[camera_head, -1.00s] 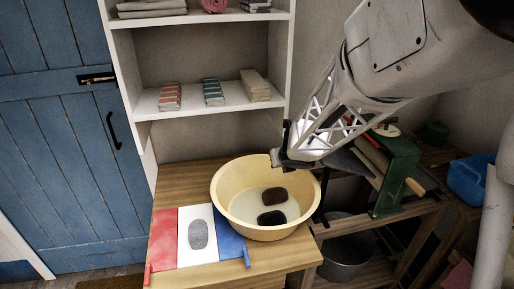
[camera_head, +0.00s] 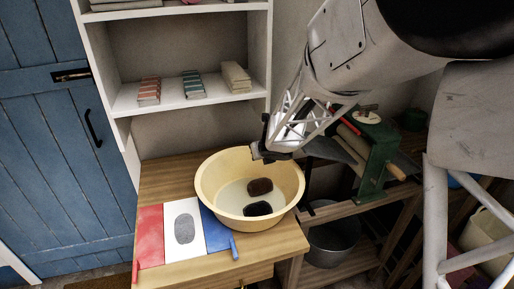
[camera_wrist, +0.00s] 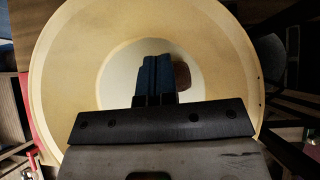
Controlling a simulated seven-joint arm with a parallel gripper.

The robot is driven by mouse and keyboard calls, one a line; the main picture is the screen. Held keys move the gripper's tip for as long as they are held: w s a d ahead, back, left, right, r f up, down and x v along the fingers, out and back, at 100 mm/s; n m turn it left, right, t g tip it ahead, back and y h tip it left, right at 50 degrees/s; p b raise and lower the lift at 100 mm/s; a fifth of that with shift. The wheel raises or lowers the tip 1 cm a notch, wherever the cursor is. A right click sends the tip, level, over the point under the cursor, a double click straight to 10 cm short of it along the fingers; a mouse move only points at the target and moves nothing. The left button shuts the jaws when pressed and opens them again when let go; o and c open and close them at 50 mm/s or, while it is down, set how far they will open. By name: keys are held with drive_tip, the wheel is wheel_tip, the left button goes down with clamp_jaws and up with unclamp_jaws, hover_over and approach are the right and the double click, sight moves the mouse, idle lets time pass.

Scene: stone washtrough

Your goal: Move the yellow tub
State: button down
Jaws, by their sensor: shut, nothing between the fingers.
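The yellow tub (camera_head: 213,198) stands upright on the wooden table, at its right part. Two dark oval lumps, one brown (camera_head: 259,187) and one black (camera_head: 257,209), lie on its pale bottom. My gripper (camera_head: 257,153) is over the tub's far rim in the head view; whether it touches the rim I cannot tell. In the wrist view my gripper's fingers (camera_wrist: 155,75) are together and empty, with the tub (camera_wrist: 80,50) spread below them. The fingers and palm hide the black lump and part of the brown one.
A red, white and blue board (camera_head: 183,228) with a grey oval lies left of the tub. A green hand-cranked machine (camera_head: 375,165) stands on a bench at right, above a metal pot (camera_head: 335,243). White shelves (camera_head: 190,106) rise behind. Bare table (camera_head: 165,180) shows left of the tub.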

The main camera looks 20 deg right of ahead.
drive_tip(key=shift+w+a+f, duration=0.1)
drive_tip(key=shift+w+f, duration=0.7)
drive_tip(key=shift+w, duration=0.65)
drive_tip(key=shift+w+a+f, duration=0.1)
drive_tip(key=shift+w+f, duration=0.65)
drive_tip(key=shift+w, duration=0.65)
drive_tip(key=shift+w+a+f, duration=0.1)
drive_tip(key=shift+w+f, duration=0.7)
drive_tip(key=shift+w, duration=0.65)
drive_tip(key=w, duration=1.2)
drive_tip(key=shift+w+a, duration=0.15)
drive_tip(key=shift+a, duration=0.15)
drive_tip(key=v, duration=0.7)
drive_tip(key=shift+s+r, duration=0.3)
drive_tip(key=shift+s, duration=0.05)
drive_tip(key=c, duration=1.8)
unclamp_jaws()
drive_tip(key=shift+d, duration=0.1)
drive_tip(key=shift+c, duration=0.2)
